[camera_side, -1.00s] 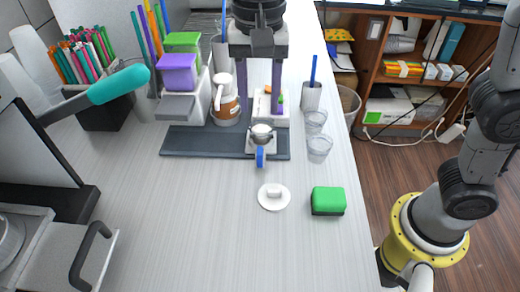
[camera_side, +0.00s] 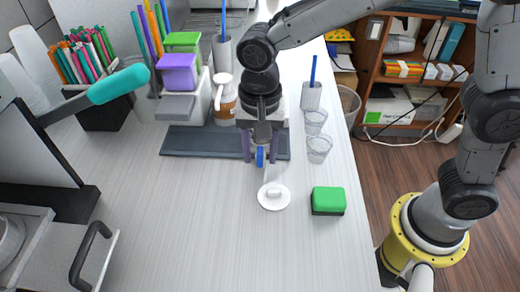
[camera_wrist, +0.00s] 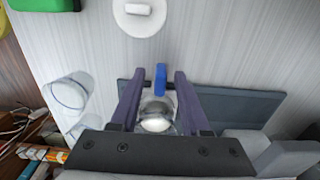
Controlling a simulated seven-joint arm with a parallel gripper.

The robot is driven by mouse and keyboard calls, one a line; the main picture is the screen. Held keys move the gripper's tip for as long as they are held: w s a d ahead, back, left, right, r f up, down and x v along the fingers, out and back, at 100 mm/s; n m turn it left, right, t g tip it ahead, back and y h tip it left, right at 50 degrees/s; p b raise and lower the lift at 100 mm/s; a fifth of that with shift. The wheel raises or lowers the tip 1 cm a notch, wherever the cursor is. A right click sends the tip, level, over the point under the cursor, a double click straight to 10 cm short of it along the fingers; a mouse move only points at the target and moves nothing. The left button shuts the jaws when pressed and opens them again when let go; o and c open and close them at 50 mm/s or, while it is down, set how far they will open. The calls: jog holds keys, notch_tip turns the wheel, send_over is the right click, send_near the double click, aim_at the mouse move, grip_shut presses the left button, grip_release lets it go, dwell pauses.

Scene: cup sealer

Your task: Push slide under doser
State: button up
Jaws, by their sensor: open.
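The slide shows its blue handle (camera_side: 260,156) at the front edge of a dark base plate (camera_side: 195,142). In the wrist view the blue handle (camera_wrist: 160,78) lies between my fingertips, with a visible space on each side. A round silver part (camera_wrist: 156,122) sits on the slide behind the handle, between my purple fingers. My gripper (camera_side: 261,158) is open, pointing down over the slide; it also shows in the wrist view (camera_wrist: 161,78). I cannot pick out the doser; my arm hides the area behind the slide in the side view.
A white round lid (camera_side: 274,196) and a green sponge (camera_side: 328,200) lie in front. Two clear cups (camera_side: 319,149) (camera_side: 315,122) stand to the right. A brown-and-white jar (camera_side: 224,94) and purple bin (camera_side: 178,72) stand back left.

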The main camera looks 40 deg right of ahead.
grip_shut()
dwell(1.4)
